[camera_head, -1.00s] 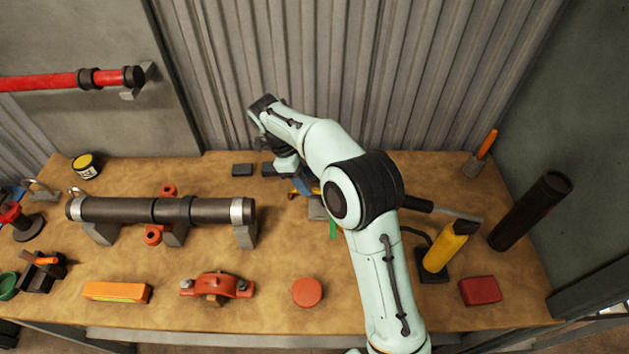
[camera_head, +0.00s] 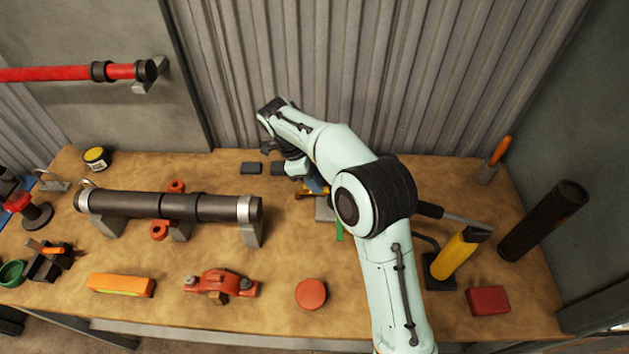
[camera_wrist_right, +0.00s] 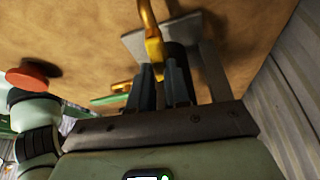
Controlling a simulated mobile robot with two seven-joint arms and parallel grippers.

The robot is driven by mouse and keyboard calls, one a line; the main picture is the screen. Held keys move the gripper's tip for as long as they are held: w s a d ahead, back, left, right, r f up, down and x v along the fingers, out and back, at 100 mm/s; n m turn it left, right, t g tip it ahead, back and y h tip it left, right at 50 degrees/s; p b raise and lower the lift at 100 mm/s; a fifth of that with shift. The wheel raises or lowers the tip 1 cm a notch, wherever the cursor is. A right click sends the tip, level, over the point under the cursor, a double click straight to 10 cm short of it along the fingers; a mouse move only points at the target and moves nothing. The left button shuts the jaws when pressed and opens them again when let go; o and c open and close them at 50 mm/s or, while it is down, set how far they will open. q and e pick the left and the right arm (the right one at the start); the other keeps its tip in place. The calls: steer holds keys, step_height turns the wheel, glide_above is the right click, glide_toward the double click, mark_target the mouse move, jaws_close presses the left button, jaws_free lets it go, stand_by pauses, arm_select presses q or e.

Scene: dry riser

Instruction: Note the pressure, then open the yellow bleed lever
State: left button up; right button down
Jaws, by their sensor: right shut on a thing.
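The yellow bleed lever (camera_wrist_right: 151,30) shows in the right wrist view, running down between the fingers of my right gripper (camera_wrist_right: 160,85). The fingers are shut on it. In the head view my right gripper (camera_head: 313,187) is low over the back middle of the bench, mostly hidden by my own arm. A bit of yellow (camera_head: 304,196) shows beside it. A grey plate (camera_wrist_right: 133,41) lies under the lever, and a brass-coloured piece (camera_wrist_right: 121,87) shows beside the fingers. No pressure gauge face can be made out. My left gripper is not in view.
A dark pipe (camera_head: 160,205) rests on supports at the left of the bench (camera_head: 200,265). A yellow cylinder (camera_head: 455,255), a red block (camera_head: 488,300) and a dark tube (camera_head: 540,225) stand at the right. An orange-red disc (camera_head: 311,294) lies in front. Ribbed wall is close behind.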

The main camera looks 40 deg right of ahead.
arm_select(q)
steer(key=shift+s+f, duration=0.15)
arm_select(e)
steer(key=shift+d+n, duration=0.1)
steer(key=shift+n, duration=0.5)
steer(key=c, duration=1.1)
jaws_free()
